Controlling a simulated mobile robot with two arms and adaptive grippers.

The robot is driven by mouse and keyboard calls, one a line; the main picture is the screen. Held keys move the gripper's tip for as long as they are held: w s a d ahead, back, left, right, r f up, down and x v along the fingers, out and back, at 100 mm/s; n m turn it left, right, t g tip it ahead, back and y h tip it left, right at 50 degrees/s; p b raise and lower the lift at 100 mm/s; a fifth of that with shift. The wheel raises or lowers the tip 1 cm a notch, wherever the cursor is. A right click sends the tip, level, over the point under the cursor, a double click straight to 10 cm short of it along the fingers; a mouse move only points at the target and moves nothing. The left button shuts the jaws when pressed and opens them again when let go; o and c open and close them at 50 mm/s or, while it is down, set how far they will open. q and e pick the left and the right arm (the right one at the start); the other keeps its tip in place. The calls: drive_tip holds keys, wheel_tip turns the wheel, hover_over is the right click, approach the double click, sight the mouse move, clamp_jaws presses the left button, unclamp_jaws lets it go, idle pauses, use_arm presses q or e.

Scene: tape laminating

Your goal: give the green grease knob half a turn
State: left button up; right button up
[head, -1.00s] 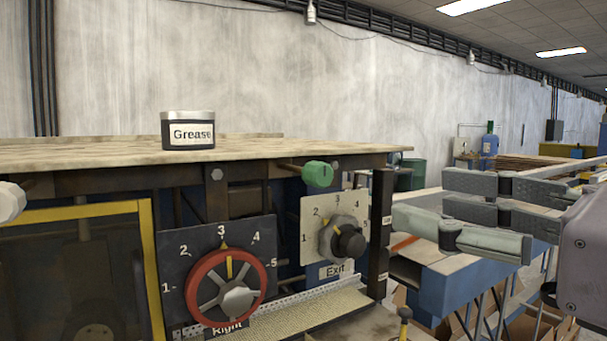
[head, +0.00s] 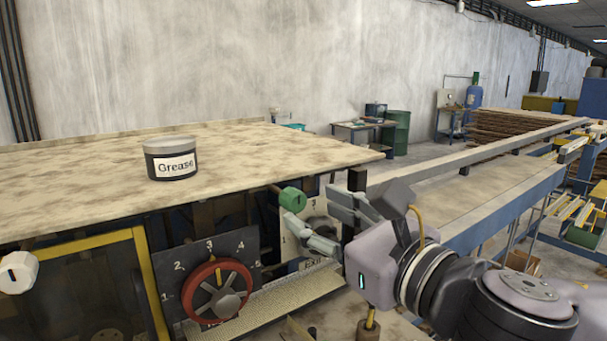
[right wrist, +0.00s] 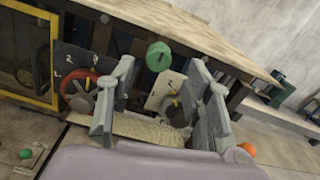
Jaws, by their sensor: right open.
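The green grease knob (head: 292,199) sticks out from under the front edge of the worktop, near its right end. In the right wrist view the green knob (right wrist: 158,56) shows beyond the fingers, between their tips in the picture. My right gripper (head: 322,220) is open, just to the right of and in front of the knob; in the right wrist view its two grey fingers (right wrist: 160,85) stand wide apart with nothing between them. I cannot see contact with the knob. A dark tin labelled Grease (head: 171,160) stands on the worktop. My left gripper is not in view.
A red dial (head: 218,290) on a numbered plate sits below and left of the knob. A second dial (right wrist: 172,108) is partly hidden behind my right gripper in the head view. The worktop (head: 90,190) overhangs above. A white knob (head: 17,271) is at far left.

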sight(299, 204)
drive_tip(key=shift+p+x, duration=0.65)
drive_tip(key=shift+x, duration=1.35)
drive_tip(key=shift+s, duration=0.1)
drive_tip(key=shift+c, duration=0.5)
drive_tip(key=shift+c, duration=0.6)
clamp_jaws()
